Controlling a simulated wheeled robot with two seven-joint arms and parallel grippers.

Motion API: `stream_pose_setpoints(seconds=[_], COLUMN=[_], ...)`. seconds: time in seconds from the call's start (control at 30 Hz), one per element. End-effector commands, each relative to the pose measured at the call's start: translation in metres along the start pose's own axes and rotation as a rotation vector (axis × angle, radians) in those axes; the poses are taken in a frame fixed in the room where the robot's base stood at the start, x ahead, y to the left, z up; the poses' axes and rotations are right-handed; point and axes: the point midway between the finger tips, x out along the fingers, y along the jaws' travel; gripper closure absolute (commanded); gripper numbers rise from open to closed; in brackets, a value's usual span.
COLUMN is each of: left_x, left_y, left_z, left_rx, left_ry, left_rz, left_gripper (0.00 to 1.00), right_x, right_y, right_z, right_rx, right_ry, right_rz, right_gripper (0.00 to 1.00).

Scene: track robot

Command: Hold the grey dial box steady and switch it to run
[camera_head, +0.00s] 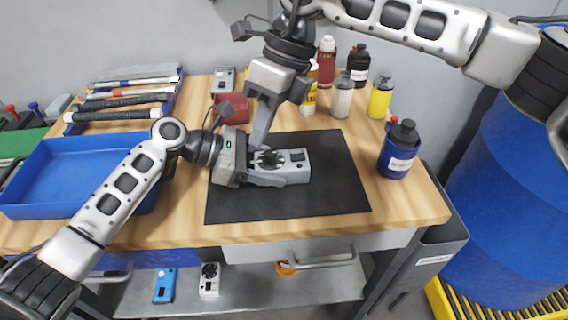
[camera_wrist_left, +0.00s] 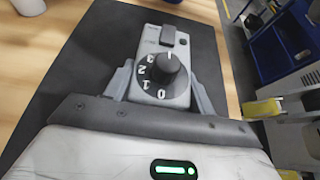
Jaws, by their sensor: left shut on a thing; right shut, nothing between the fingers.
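The grey dial box (camera_head: 298,172) lies on a black mat (camera_head: 335,195) on the workbench. My left gripper (camera_head: 266,168) is shut on it from the left, with one finger along each side. A white line on the dial lies on the side away from my gripper. My right gripper (camera_head: 258,146) is shut and empty, pointing down close to the dial in the head view. Whether it touches is unclear; it does not show in the wrist view.
A blue tray (camera_head: 75,172) and a rack of tools (camera_head: 125,95) are at the left. Several bottles stand at the back; a blue one (camera_head: 399,150) stands right of the mat. A red container (camera_head: 231,107) is behind the left gripper. The mat's right part is clear.

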Motion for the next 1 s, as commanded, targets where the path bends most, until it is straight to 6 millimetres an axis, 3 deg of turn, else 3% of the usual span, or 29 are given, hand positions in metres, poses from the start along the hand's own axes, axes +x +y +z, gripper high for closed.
stream_pose_setpoints(seconds=[0.13, 0.37, 1.0], left_x=[0.0, 0.0, 0.0], left_y=[0.0, 0.0, 0.0], left_z=[0.0, 0.0, 0.0], left_rx=[0.0, 0.0, 0.0], left_ry=[0.001, 0.001, 0.001], left_rz=[0.0, 0.0, 0.0], left_gripper=[0.82, 0.82, 0.82], right_x=[-0.022, -0.038, 0.018], right_y=[-0.041, -0.066, -0.086], right_z=[-0.023, -0.039, -0.053], right_rx=[0.013, 0.031, 0.032], right_ry=[0.136, 0.225, 0.227], right_rz=[-0.205, -0.326, -0.329], right_gripper=[1.0, 1.0, 1.0])
